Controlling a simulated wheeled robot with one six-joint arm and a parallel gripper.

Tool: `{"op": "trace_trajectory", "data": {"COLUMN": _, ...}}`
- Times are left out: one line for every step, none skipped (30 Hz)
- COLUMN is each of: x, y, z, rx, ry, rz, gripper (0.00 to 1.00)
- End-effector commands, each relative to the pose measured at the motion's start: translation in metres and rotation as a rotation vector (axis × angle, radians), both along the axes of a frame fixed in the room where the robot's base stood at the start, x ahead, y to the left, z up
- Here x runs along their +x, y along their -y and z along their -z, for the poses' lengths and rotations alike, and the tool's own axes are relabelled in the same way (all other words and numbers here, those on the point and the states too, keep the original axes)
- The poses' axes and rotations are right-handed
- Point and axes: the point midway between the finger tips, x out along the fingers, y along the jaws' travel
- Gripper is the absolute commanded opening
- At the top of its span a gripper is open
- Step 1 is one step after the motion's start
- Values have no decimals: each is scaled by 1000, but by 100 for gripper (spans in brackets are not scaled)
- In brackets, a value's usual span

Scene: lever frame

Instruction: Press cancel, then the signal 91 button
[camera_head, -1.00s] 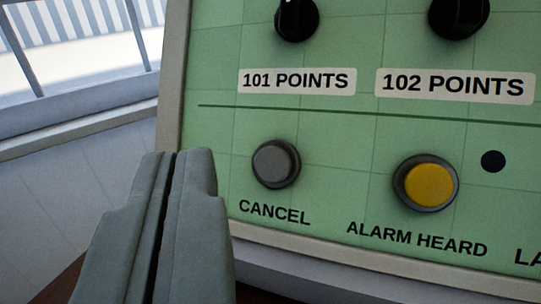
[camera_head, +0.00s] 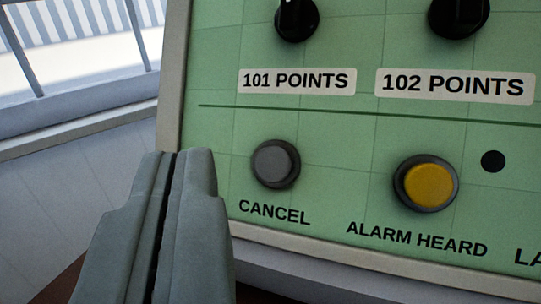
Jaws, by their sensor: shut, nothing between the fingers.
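The cancel button (camera_head: 273,164) is a round grey button in a dark ring on the green panel (camera_head: 330,130), with the label CANCEL (camera_head: 274,212) below it. My gripper (camera_head: 180,156) is shut and empty, at the lower left of the view. Its fingertips show to the left of the cancel button, apart from it in the picture, over the panel's left edge. How far the tips are from the panel's face is hard to tell. No signal 91 button is in view.
A yellow alarm heard button (camera_head: 430,184) sits right of cancel, with a black dot (camera_head: 493,161) beyond it. Two black knobs, 101 points (camera_head: 296,22) and 102 points (camera_head: 459,16), are above. A window (camera_head: 80,50) and grey wall (camera_head: 70,190) are at the left.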

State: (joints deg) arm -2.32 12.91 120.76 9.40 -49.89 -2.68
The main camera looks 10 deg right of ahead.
Motion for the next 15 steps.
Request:
{"op": "trace_trajectory", "data": {"x": 0, "y": 0, "z": 0, "rx": 0, "ry": 0, "rz": 0, "gripper": 0}}
{"op": "trace_trajectory", "data": {"x": 0, "y": 0, "z": 0, "rx": 0, "ry": 0, "rz": 0, "gripper": 0}}
{"op": "trace_trajectory", "data": {"x": 0, "y": 0, "z": 0, "rx": 0, "ry": 0, "rz": 0, "gripper": 0}}
{"op": "trace_trajectory", "data": {"x": 0, "y": 0, "z": 0, "rx": 0, "ry": 0, "rz": 0, "gripper": 0}}
{"op": "trace_trajectory", "data": {"x": 0, "y": 0, "z": 0, "rx": 0, "ry": 0, "rz": 0, "gripper": 0}}
{"op": "trace_trajectory", "data": {"x": 0, "y": 0, "z": 0, "rx": 0, "ry": 0, "rz": 0, "gripper": 0}}
{"op": "trace_trajectory", "data": {"x": 0, "y": 0, "z": 0, "rx": 0, "ry": 0, "rz": 0, "gripper": 0}}
{"op": "trace_trajectory", "data": {"x": 0, "y": 0, "z": 0, "rx": 0, "ry": 0, "rz": 0, "gripper": 0}}
{"op": "trace_trajectory", "data": {"x": 0, "y": 0, "z": 0, "rx": 0, "ry": 0, "rz": 0, "gripper": 0}}
{"op": "trace_trajectory", "data": {"x": 0, "y": 0, "z": 0, "rx": 0, "ry": 0, "rz": 0, "gripper": 0}}
{"op": "trace_trajectory", "data": {"x": -1, "y": 0, "z": -1, "rx": 0, "ry": 0, "rz": 0, "gripper": 0}}
{"op": "trace_trajectory", "data": {"x": -2, "y": 0, "z": -4, "rx": 0, "ry": 0, "rz": -1, "gripper": 0}}
{"op": "trace_trajectory", "data": {"x": -4, "y": 0, "z": -7, "rx": 0, "ry": 0, "rz": -2, "gripper": 0}}
{"op": "trace_trajectory", "data": {"x": -6, "y": 0, "z": -11, "rx": 1, "ry": 1, "rz": -3, "gripper": 0}}
{"op": "trace_trajectory", "data": {"x": -11, "y": 0, "z": -17, "rx": 0, "ry": 0, "rz": -5, "gripper": 0}}
